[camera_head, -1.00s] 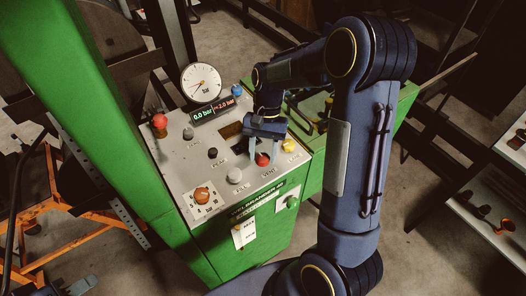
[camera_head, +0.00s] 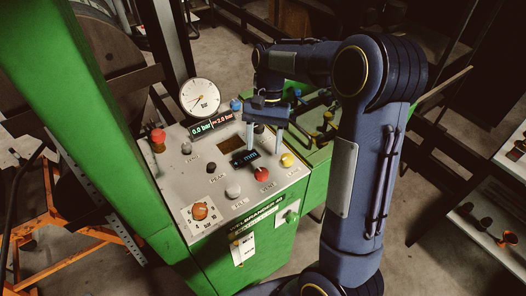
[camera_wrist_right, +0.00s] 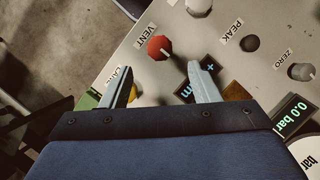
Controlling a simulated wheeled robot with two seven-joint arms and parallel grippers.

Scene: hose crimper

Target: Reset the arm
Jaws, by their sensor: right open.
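My right gripper (camera_head: 265,137) is open and empty above the far right part of the grey control panel (camera_head: 203,176). Its two pale fingers point down in the head view. In the right wrist view the gripper (camera_wrist_right: 160,80) has its fingers apart, with the red VENT knob (camera_wrist_right: 160,47) just beyond them on the panel. The same red knob (camera_head: 262,174) shows below the fingers in the head view. A small display reading mm (camera_head: 245,158) lies between the fingers and the panel's middle. My left gripper is not in view.
The green crimper housing (camera_head: 105,120) rises at left. The panel bears a pressure gauge (camera_head: 200,98), a yellow knob (camera_head: 287,160), an orange selector (camera_head: 200,212) and a red ball-topped lever (camera_head: 158,136). A shelf with parts (camera_head: 490,215) stands at right.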

